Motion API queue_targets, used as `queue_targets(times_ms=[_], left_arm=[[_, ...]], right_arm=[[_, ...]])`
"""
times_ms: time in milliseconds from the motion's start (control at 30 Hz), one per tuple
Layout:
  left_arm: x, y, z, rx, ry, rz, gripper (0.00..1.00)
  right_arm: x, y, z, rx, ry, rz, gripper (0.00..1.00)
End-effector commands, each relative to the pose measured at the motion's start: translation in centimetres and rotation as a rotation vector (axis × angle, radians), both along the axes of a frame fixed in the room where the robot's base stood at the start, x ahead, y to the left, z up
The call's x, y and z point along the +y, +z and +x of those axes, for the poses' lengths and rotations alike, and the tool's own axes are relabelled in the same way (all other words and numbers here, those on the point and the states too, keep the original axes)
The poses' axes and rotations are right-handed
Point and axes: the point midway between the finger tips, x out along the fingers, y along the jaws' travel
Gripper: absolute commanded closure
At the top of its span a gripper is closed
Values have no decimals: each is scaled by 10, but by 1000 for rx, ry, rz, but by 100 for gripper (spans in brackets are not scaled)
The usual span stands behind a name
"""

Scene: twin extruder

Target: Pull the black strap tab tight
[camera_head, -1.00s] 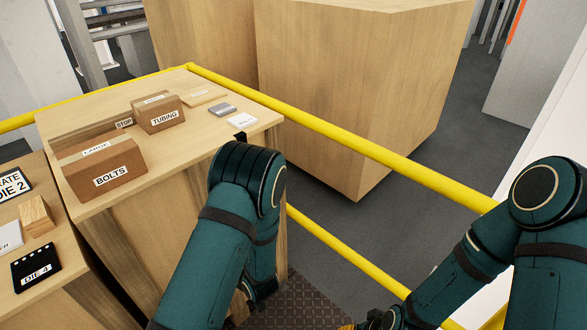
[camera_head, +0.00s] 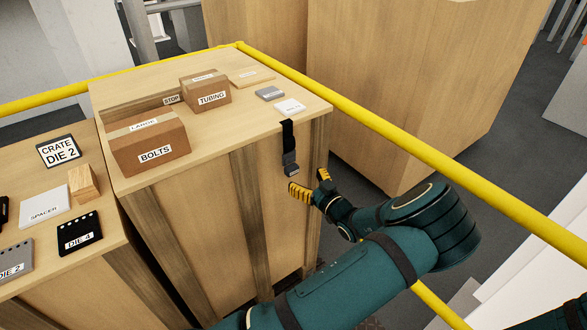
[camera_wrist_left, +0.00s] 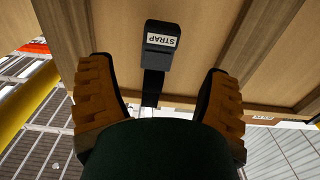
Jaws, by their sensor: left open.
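The black strap (camera_head: 287,134) hangs over the front edge of the wooden crate, with a dark tab (camera_head: 290,164) at its lower end. In the left wrist view the tab (camera_wrist_left: 160,55) bears a white label reading STRAP and lies close to the wood face. My left gripper (camera_head: 311,183) is open, just below and right of the tab in the head view, with yellow-padded fingers. In the left wrist view its fingers (camera_wrist_left: 157,72) stand on either side of the strap, with a gap on both sides. My right gripper is out of view.
Boxes labelled BOLTS (camera_head: 150,146) and TUBING (camera_head: 206,92) and flat plates stand on the crate top (camera_head: 220,125). A yellow rail (camera_head: 400,145) runs behind it, with large crates beyond. A lower crate at left holds a spacer (camera_head: 44,203) and die plates.

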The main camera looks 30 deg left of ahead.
Motion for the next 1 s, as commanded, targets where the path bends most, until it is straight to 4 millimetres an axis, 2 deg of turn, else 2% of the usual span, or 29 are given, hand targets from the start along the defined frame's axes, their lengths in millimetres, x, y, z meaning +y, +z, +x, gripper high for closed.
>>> queue_targets(times_ms=[33, 200, 400, 567, 833, 967, 1000], left_arm=[[11, -1, 4, 1, 3, 1, 22], [39, -1, 16, 1, 1, 0, 22], [60, -1, 25, 0, 0, 0, 22], [67, 0, 28, 1, -1, -1, 22], [67, 0, 28, 1, -1, -1, 21], [67, 0, 28, 1, -1, -1, 67], [67, 0, 28, 1, -1, -1, 81]], right_arm=[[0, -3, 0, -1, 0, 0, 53], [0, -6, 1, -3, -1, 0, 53], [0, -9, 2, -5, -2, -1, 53], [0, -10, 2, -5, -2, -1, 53], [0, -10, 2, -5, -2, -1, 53], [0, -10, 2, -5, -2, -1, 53], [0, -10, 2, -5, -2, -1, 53]])
